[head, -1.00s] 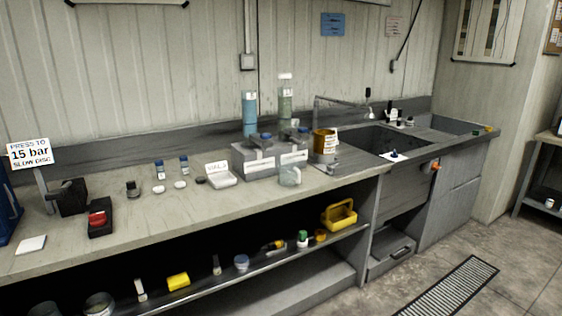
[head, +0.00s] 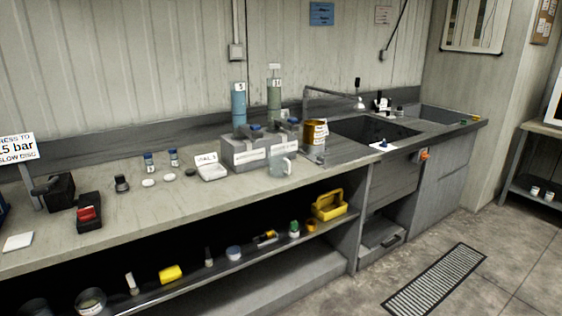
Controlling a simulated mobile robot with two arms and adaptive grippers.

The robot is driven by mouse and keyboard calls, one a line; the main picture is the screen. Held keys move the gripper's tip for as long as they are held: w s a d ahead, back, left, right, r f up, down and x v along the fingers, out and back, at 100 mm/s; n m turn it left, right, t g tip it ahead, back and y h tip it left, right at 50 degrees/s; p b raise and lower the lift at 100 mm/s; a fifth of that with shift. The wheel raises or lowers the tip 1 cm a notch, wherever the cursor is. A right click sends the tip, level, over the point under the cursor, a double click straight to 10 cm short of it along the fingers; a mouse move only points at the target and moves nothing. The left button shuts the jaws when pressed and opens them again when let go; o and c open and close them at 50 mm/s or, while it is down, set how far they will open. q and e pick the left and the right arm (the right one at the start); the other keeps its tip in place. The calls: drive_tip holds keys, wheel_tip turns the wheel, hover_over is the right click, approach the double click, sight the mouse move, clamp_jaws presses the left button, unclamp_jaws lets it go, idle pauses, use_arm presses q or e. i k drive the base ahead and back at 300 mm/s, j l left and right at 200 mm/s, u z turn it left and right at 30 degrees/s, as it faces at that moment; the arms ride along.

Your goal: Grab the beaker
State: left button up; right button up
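The beaker (head: 279,166) is a small clear vessel with a handle on its right side. It stands upright near the front edge of the bench (head: 130,219), in front of the grey block stand (head: 246,153). Nothing is seen touching it from the front. Neither of my grippers is in the head view.
Behind the beaker are a blue cylinder (head: 238,105) and a green cylinder (head: 274,92). An orange-brown container (head: 314,137) stands to its right, before the sink (head: 372,130). A lower shelf holds a yellow caddy (head: 329,205). A floor grate (head: 436,279) lies at right.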

sight(279, 164)
drive_tip(key=i+l+u, duration=0.1)
drive_tip(key=i+l, duration=0.55)
drive_tip(key=l, duration=0.25)
drive_tip(key=u, duration=0.05)
